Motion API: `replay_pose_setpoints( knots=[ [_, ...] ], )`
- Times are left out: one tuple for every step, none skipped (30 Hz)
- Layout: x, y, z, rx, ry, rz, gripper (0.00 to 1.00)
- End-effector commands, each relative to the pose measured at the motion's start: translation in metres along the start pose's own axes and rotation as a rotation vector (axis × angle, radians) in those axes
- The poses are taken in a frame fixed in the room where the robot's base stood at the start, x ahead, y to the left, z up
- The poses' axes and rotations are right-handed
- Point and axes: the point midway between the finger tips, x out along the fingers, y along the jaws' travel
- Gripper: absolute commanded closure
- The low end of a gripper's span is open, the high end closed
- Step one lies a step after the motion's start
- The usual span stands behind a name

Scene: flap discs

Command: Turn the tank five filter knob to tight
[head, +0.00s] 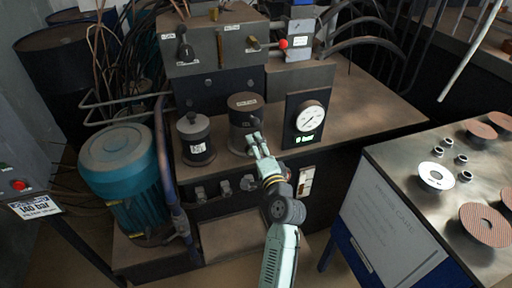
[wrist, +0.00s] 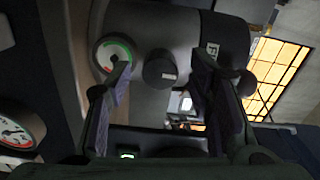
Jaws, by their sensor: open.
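A round dark knob (wrist: 160,68) with a pale mark on its face sits on the front of a dark cylindrical housing, seen in the wrist view. In the head view that housing appears to be the brown-topped cylinder (head: 242,107) on the bench. My gripper (head: 258,136) is at the front of this cylinder and hides part of it, so the knob cannot be made out there. In the wrist view my gripper (wrist: 162,80) is open, with the knob between and beyond its fingers. I see no clear contact. The tank number is not readable.
A small gauge (wrist: 113,54) with a green and red arc is left of the knob in the wrist view. A shorter dark canister (head: 196,138) stands left of the cylinder. A white dial gauge (head: 310,117) stands right. A metal-topped cart (head: 400,160) holds several discs.

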Motion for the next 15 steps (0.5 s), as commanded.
replay_pose_setpoints(
  knots=[
    [-0.006,0.001,-0.001,0.0,0.002,0.002,0.52],
    [-0.011,0.001,-0.001,0.0,0.002,0.002,0.52],
    [-0.017,0.001,-0.001,0.0,0.003,0.002,0.52],
    [-0.023,0.001,0.0,0.0,0.003,0.002,0.52],
    [-0.029,0.001,-0.001,0.001,0.003,0.002,0.52],
    [-0.038,0.002,0.0,0.001,0.003,0.004,0.52],
    [-0.045,0.002,0.0,0.001,0.003,0.003,0.52],
    [-0.052,0.002,0.0,0.0,0.003,0.004,0.52],
    [-0.061,0.002,-0.001,0.001,0.003,0.004,0.52],
    [-0.067,0.001,0.0,0.001,0.003,0.003,0.52],
    [-0.073,0.001,0.0,0.0,0.003,0.004,0.52],
    [-0.081,0.001,0.0,0.0,0.002,0.003,0.52],
    [-0.086,0.002,0.0,0.0,0.002,0.004,0.52],
    [-0.091,0.001,0.0,0.001,0.002,0.003,0.52],
    [-0.097,0.001,0.0,0.0,0.002,0.002,0.52]
  ],
)
